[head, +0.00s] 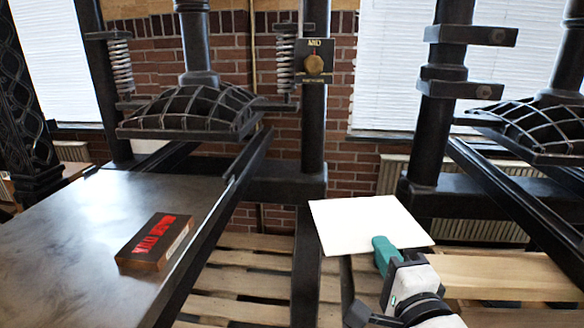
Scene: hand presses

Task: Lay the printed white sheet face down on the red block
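The white sheet (352,222) is in the air at the middle right, roughly flat. The face I see is blank, and no print shows on it. My gripper (383,250), with teal fingers, is shut on the sheet's near edge. The red block (150,252) is a brown wooden block with raised red lettering on its top. It lies on the grey press bed (70,245) near the bed's right edge. My gripper and the sheet are to the right of the block, well apart from it. The sheet's underside is hidden.
A black press with a ribbed platen (195,110) stands behind the bed. Its dark rail (215,215) runs along the bed's right side. A second press (540,120) stands at the right. Wooden pallets (255,275) lie on the floor between them.

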